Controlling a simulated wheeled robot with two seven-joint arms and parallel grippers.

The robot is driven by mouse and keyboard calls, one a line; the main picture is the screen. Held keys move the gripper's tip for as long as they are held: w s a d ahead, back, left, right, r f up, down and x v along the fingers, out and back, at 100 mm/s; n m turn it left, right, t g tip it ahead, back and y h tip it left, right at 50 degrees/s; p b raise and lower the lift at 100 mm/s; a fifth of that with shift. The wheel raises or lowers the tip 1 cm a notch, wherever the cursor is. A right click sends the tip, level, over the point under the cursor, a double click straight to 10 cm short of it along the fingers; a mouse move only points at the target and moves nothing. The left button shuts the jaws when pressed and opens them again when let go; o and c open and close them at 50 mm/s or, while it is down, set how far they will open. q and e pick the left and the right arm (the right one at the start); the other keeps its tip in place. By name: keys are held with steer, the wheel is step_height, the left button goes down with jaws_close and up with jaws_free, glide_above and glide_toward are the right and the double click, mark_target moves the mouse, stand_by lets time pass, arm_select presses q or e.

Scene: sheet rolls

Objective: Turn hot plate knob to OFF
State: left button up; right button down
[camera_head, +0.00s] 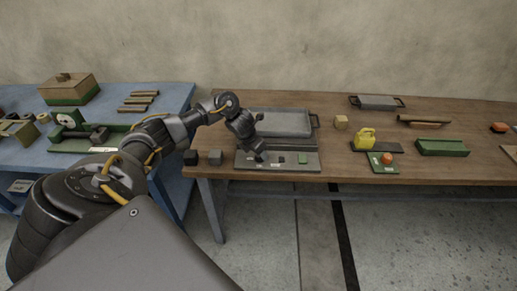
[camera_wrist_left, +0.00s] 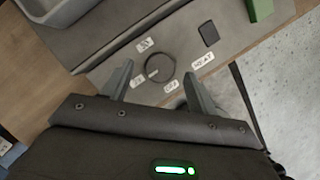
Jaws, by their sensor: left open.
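The hot plate (camera_head: 285,122) is a grey slab with a raised rim on the wooden table in the head view. Its grey control panel (camera_head: 277,168) lies along the front edge. The round dark knob (camera_wrist_left: 160,65) shows in the left wrist view, with small white labels around it; one, below it, appears to read OFF (camera_wrist_left: 171,86). A pale mark on the knob points to the lower left, not at that label. My left gripper (camera_wrist_left: 157,72) is open, its two fingertips on either side of the knob's near part; contact cannot be told. In the head view my left gripper (camera_head: 259,155) hides the knob.
The table's front edge is close.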

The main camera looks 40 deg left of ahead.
arm_select(q)
steer(key=shift+x, duration=0.95)
steer(key=c, duration=1)
